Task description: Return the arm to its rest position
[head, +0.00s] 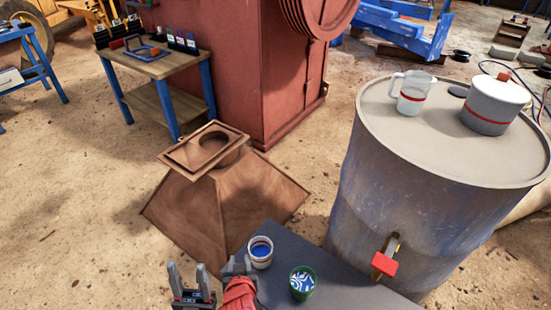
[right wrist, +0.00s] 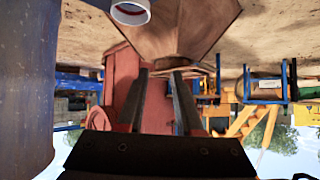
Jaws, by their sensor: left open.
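My left gripper (head: 187,272) is at the bottom of the head view, its two dark fingers standing apart with nothing between them. My right gripper (head: 239,266) shows just right of it, beside a white cup with blue contents (head: 260,252); red and grey parts overlap there. In the right wrist view the fingers of the right gripper (right wrist: 162,75) are apart and I see nothing held between them. The white cup also shows at the top edge of that view (right wrist: 130,12), apart from the fingers. A green cup with a blue-and-white pattern (head: 302,283) stands on the grey table (head: 350,293).
A large metal drum (head: 400,215) with a red-handled tap (head: 384,264) stands at right, bearing a clear jug (head: 413,93) and a lidded pot (head: 494,104). A brown pyramid-shaped base (head: 225,200) stands ahead. A workbench (head: 155,65) is at upper left. Floor at left is clear.

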